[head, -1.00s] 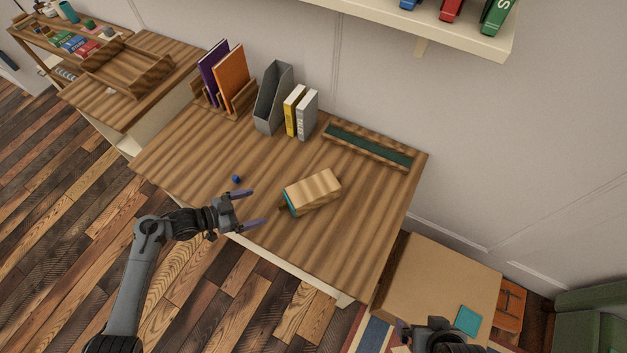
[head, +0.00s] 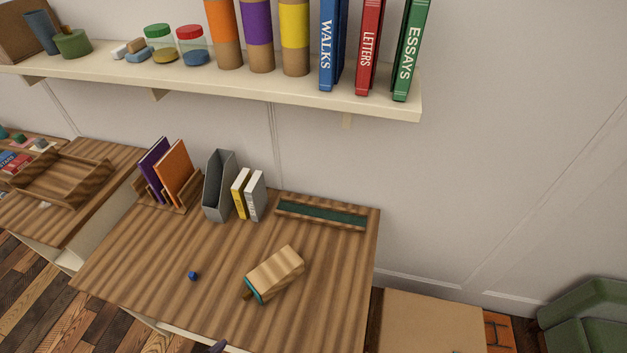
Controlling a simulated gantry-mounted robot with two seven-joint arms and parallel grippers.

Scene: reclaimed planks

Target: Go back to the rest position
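My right gripper is out of view. The wooden desk (head: 210,250) holds a wooden box with a teal end (head: 274,274), lying near its middle, and a small blue object (head: 193,276) to the left. No gripper touches either one in what is visible.
At the desk's back stand a book rack (head: 170,178), a grey file holder (head: 218,187), two books (head: 247,194) and a green-lined tray (head: 320,213). A wall shelf (head: 250,88) with books, tubes and jars is above. A cardboard box (head: 430,322) stands at right.

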